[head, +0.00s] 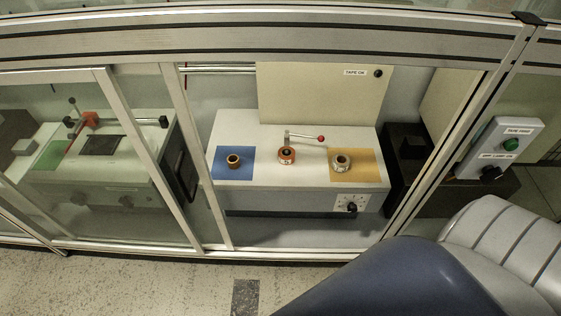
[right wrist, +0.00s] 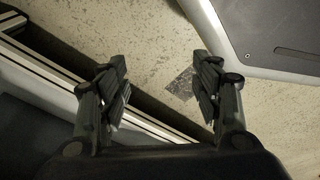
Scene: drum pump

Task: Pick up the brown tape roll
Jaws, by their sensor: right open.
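A brown tape roll (head: 233,161) sits on the blue mat (head: 221,174) on a white-topped bench behind the framed enclosure. In the head view only part of my own arm shows at the lower right, and neither gripper is visible.
An orange-based device with a red-knobbed lever (head: 321,139) stands between the mats. Metal frame posts and rails (head: 196,165) border the opening. A second bench (head: 100,170) is behind the left panel.

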